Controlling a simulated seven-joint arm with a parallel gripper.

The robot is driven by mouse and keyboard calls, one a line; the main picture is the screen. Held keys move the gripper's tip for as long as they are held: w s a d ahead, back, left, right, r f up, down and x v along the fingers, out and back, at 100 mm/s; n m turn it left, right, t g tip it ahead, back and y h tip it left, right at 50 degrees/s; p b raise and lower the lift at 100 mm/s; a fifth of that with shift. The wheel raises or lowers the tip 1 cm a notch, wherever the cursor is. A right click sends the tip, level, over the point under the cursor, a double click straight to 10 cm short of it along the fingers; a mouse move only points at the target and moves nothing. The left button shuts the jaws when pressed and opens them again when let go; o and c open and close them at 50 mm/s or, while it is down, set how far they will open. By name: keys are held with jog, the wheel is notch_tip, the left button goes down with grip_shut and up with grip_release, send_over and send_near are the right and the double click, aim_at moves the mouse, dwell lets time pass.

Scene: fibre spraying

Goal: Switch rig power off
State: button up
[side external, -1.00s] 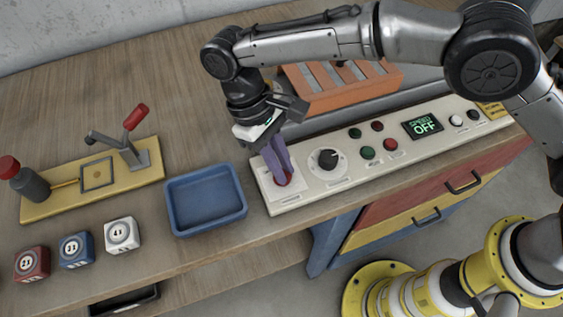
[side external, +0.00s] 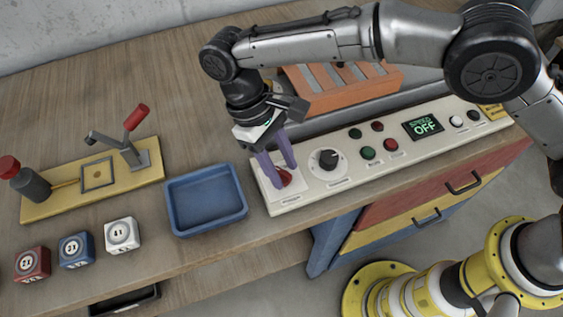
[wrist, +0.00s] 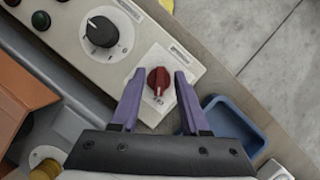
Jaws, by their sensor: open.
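A red rotary knob (side external: 284,177) sits on a white plate at the left end of the cream control panel (side external: 335,186). In the wrist view the red knob (wrist: 158,82) shows a pale mark and lies between and just beyond my fingertips. My gripper (side external: 280,168) is open above the knob, with one purple finger on each side; it also shows in the wrist view (wrist: 156,80). I cannot tell whether the fingers touch the knob. The panel's display (side external: 422,125) reads SPEED OFF in green.
A black dial (side external: 328,159) and several red and green buttons sit right of the knob. A blue tray (side external: 206,199) stands close on the left. An orange slotted block (side external: 340,86) is behind the panel. Several numbered cubes (side external: 76,250) and a yellow lever fixture (side external: 95,180) lie farther left.

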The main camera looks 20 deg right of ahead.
jog(key=v, duration=0.7)
jog(key=shift+r, duration=0.25)
jog(key=shift+w, duration=0.2)
jog(key=w+d+r+m+t+y, duration=0.2)
jog(key=d+r+m+y, duration=0.15)
jog(key=d+r, duration=1.5)
jog(key=s+d+r+m+t, duration=0.35)
jog(key=s+d, duration=0.35)
jog(key=d, duration=0.5)
jog(key=s+d+f+t, duration=0.1)
jog(key=s+d+f, duration=0.1)
jog(key=s+d, duration=0.4)
jog(key=s+d+f+t, duration=0.2)
jog(key=s+f, duration=0.5)
jog(key=f, duration=0.5)
jog(key=shift+d+t+h, duration=0.3)
jog(key=shift+t+h, duration=0.05)
jog(key=shift+h, duration=0.1)
